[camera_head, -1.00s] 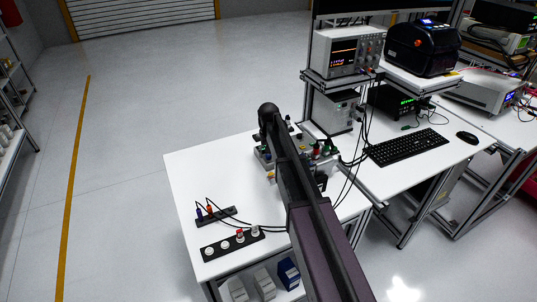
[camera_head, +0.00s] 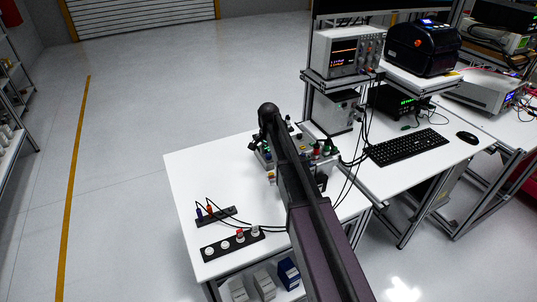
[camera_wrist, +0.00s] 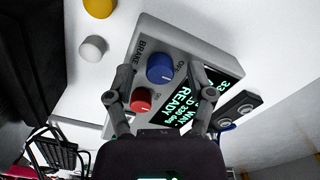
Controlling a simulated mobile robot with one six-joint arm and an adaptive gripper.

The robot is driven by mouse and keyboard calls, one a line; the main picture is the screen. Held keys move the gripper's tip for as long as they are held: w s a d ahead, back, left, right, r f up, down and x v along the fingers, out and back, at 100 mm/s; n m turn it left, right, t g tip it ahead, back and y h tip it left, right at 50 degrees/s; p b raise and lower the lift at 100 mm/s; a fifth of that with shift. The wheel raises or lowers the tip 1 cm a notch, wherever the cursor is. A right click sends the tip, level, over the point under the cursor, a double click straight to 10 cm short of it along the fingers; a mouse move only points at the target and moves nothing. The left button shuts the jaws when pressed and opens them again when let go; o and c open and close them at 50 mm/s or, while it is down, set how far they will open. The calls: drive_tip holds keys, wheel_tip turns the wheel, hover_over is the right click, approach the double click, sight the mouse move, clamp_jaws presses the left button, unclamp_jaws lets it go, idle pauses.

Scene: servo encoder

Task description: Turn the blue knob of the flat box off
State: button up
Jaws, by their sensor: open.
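In the wrist view the flat box (camera_wrist: 185,38) is a light grey case with a lit display showing READY. The blue knob (camera_wrist: 160,68) sits on its top face, beside the printed words BRAKE and OFF, with a pale mark on its lower right. A red knob (camera_wrist: 140,99) is just below it. My gripper (camera_wrist: 160,73) is open, with one dark finger on each side of the blue knob. I cannot tell whether they touch it. In the head view my arm hides most of the box area.
A yellow cap (camera_wrist: 98,7) and a white cap (camera_wrist: 92,48) stand left of the box. In the head view, a black strip with knobs (camera_head: 232,244) and a socket strip with cables (camera_head: 215,216) lie on the white table (camera_head: 190,175). A keyboard (camera_head: 406,147) is at the right.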

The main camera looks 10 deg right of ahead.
sight(269, 155)
drive_tip(key=shift+m, duration=1)
wheel_tip(269, 155, up, 14)
drive_tip(key=p, duration=1.4)
drive_tip(key=s+d+f+n+b, duration=0.1)
drive_tip(key=s+n, duration=0.1)
drive_tip(key=s, duration=0.4)
drive_tip(key=s+d+f+n+b, duration=0.1)
drive_tip(key=s+n, duration=0.2)
drive_tip(key=s, duration=0.3)
drive_tip(key=s+f+n+b, duration=0.2)
drive_tip(key=s, duration=0.4)
drive_tip(key=shift+s+d, duration=0.2)
drive_tip(key=shift+d, duration=0.2)
drive_tip(key=s+f+n+b, duration=0.1)
drive_tip(key=s+f+b, duration=0.2)
drive_tip(key=s+f+n+b, duration=0.1)
drive_tip(key=s+f+b, duration=0.2)
drive_tip(key=s+d+f+n+b, duration=0.1)
drive_tip(key=s+f+n+b, duration=0.1)
drive_tip(key=s+f+b, duration=0.1)
drive_tip(key=shift+s+f, duration=0.15)
drive_tip(key=shift+s, duration=0.45)
